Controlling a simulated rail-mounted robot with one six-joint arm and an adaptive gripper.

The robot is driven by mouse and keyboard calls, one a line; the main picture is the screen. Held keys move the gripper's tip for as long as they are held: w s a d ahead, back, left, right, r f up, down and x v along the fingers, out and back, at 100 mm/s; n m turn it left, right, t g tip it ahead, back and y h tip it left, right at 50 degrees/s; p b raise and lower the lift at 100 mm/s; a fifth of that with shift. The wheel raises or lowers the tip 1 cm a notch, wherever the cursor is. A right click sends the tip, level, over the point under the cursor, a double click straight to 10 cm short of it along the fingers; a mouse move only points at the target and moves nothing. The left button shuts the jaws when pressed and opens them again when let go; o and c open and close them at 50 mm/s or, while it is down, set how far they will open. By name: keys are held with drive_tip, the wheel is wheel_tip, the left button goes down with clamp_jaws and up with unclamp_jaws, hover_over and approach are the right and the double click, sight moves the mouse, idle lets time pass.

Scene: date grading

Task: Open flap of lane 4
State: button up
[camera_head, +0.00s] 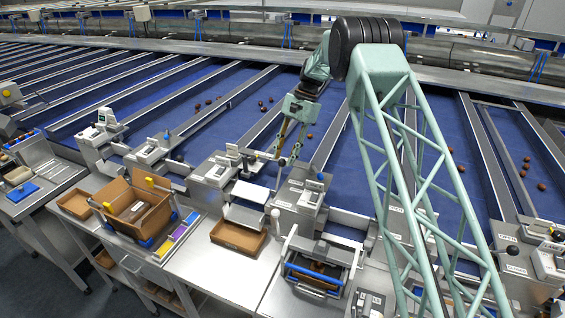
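My gripper (287,156) hangs over the blue lanes near the middle of the picture. Its two fingers look spread apart with nothing between them. It is just above and behind a grey lane-end unit (300,196), close to the metal parts at that lane's mouth. Another lane-end unit (214,170) stands to its left, with a small metal chute (249,192) between the two. I cannot read the lane numbers, so I cannot tell which flap is that of lane 4. Whether the fingertips touch any handle or flap is too small to tell.
Brown dates (264,104) lie scattered on the blue lanes, between metal dividers. My green lattice arm hides part of the right-hand lanes.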

drive_tip(key=v, duration=0.8)
drive_tip(key=shift+r, duration=0.2)
